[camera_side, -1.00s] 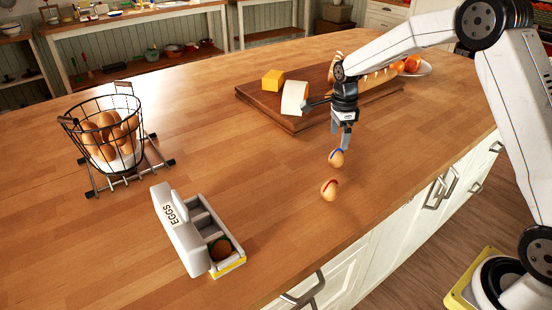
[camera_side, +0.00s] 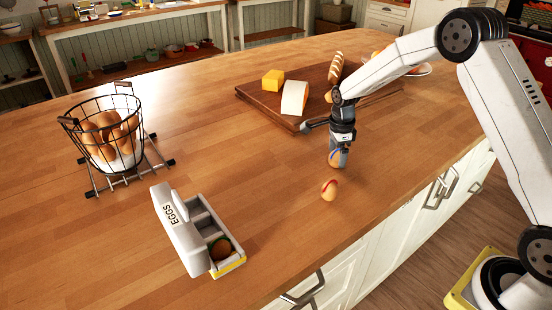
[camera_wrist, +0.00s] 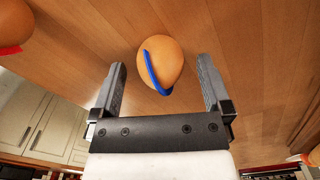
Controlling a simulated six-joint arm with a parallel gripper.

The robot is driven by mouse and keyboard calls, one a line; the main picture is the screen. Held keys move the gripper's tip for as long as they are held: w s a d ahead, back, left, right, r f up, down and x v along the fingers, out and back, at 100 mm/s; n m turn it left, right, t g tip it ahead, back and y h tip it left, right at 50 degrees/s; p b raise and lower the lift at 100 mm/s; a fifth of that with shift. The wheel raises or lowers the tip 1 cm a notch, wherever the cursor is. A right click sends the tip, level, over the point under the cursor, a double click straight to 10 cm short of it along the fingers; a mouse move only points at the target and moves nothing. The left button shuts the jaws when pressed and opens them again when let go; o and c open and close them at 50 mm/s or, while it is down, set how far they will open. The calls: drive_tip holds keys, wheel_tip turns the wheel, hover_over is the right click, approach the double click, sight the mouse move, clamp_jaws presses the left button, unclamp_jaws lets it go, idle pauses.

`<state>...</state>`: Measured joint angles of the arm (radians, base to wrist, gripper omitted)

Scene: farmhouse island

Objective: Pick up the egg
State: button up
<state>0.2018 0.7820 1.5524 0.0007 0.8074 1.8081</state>
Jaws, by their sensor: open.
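A brown egg with a blue band (camera_wrist: 168,58) lies on the wooden counter. In the wrist view it sits between and just beyond the fingertips of my open gripper (camera_wrist: 160,75), with a gap on each side. In the side view the blue-banded egg (camera_side: 335,159) is partly hidden by my gripper (camera_side: 338,157), which is lowered around it. A second egg with a red band (camera_side: 329,190) lies nearer the counter's front edge. Part of it shows at the top left of the wrist view (camera_wrist: 12,25).
A wire basket of eggs (camera_side: 105,135) stands at the left. A cutting board (camera_side: 262,103) with cheese and bread lies behind my gripper. The counter's middle is clear.

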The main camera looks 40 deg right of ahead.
idle(0.4)
clamp_jaws()
drive_tip(key=shift+r, duration=0.1)
drive_tip(key=shift+r, duration=0.7)
drive_tip(key=s+a+r, duration=0.2)
drive_tip(key=s+r, duration=0.9)
drive_tip(key=s, duration=0.2)
drive_tip(key=shift+s+a+r, duration=0.15)
drive_tip(key=shift+s+r, duration=0.05)
drive_tip(key=shift+s, duration=0.2)
